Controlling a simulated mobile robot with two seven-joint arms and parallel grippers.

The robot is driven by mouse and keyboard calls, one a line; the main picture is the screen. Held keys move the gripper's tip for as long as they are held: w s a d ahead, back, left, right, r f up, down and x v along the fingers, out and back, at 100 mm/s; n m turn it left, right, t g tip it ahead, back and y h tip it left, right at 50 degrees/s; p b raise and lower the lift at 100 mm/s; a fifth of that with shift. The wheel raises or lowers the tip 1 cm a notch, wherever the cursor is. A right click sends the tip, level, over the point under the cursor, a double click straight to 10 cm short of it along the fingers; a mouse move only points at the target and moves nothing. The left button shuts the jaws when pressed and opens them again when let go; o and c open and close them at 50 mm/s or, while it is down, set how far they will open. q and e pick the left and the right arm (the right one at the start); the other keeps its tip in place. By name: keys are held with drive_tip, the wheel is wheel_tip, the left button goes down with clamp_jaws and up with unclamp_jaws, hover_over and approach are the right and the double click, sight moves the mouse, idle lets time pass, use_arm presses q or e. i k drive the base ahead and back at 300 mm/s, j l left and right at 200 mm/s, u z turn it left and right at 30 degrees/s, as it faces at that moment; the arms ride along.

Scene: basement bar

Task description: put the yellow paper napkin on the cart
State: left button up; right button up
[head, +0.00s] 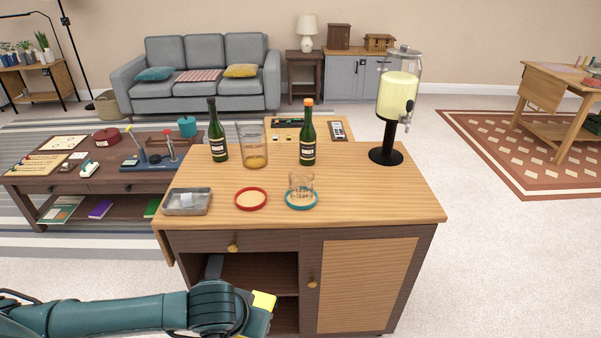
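The cart (370,206) stands in front of me, with a light wood top, an open shelf below at left and a door at right. A bright yellow patch (264,301), which looks like the yellow paper napkin, shows at the end of my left arm, in front of the cart's open shelf and below its top. Most of it is hidden. My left gripper's fingers are hidden by the wrist, so its grip is unclear. My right gripper is out of view.
On the cart top are two bottles (218,138) (308,140), a pitcher (252,146), a drink dispenser (397,95), a metal tray (187,202), an empty red coaster (251,198) and a glass (301,184) on a teal coaster (301,205). The top's right front is bare.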

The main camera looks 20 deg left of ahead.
sight(358, 198)
drive_tip(key=i+l+u, duration=0.1)
drive_tip(key=l, duration=0.3)
drive_tip(key=i+l+u, duration=0.15)
drive_tip(key=l, duration=0.25)
drive_tip(key=i+l+u, duration=0.1)
drive_tip(key=l, duration=0.35)
drive_tip(key=i+l+u, duration=0.1)
drive_tip(key=i+l, duration=0.15)
drive_tip(key=l, duration=0.2)
drive_tip(key=i+l+u, duration=0.15)
drive_tip(key=l, duration=0.3)
drive_tip(key=l+u, duration=0.1)
drive_tip(key=l, duration=0.35)
drive_tip(key=i+l, duration=0.15)
drive_tip(key=i, duration=0.35)
